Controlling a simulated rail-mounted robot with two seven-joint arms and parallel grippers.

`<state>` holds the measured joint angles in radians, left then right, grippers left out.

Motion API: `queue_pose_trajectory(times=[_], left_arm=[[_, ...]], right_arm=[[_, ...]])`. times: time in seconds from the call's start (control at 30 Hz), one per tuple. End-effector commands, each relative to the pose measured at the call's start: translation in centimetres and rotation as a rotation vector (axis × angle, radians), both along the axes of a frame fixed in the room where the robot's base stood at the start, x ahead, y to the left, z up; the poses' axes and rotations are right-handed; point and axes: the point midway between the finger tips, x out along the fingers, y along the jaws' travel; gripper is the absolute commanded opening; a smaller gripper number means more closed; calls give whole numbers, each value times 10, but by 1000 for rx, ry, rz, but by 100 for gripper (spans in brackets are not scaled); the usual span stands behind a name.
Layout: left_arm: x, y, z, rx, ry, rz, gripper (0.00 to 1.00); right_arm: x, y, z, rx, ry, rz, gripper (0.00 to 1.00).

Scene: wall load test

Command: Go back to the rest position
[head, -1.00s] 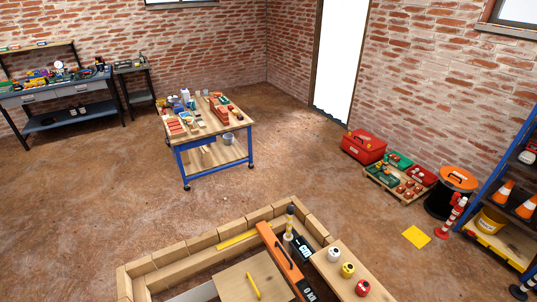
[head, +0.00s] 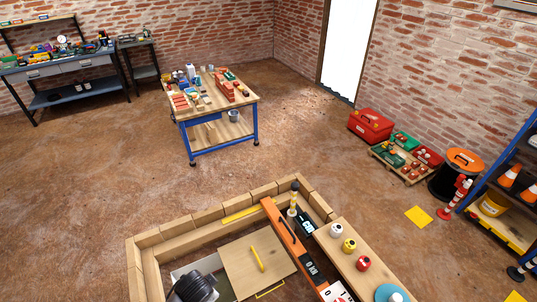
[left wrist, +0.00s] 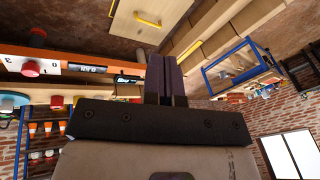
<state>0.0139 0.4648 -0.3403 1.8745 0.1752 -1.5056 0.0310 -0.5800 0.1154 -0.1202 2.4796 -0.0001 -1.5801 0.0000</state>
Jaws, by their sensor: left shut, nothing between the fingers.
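My left gripper (left wrist: 165,80) shows in the left wrist view with its two dark fingers closed together and nothing between them. It seems apart from everything around it. My right gripper is in neither view.
A blue-legged workbench (head: 257,118) stands beyond. The brown floor between is clear.

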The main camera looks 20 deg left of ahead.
Motion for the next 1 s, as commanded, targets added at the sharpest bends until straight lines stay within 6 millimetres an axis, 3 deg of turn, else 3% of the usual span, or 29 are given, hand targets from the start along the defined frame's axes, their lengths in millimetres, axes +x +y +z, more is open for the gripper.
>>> queue_pose_trajectory(times=[0.1, 0.2, 0.4, 0.53, 0.83, 1.0], left_arm=[[-19, -30, 47, -28, -104, -32, 0], [-38, -44, 77, -64, -176, -9, 0], [-87, -60, 113, -154, -259, 59, 0], [-119, -65, 111, -206, -231, 110, 0], [-199, -76, 64, -245, -26, 189, 0], [-198, -75, 103, -244, -30, 187, 0]], right_arm=[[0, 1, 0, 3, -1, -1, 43], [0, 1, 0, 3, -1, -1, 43], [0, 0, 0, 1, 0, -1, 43], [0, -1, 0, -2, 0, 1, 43], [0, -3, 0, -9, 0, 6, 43], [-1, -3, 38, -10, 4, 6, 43]])
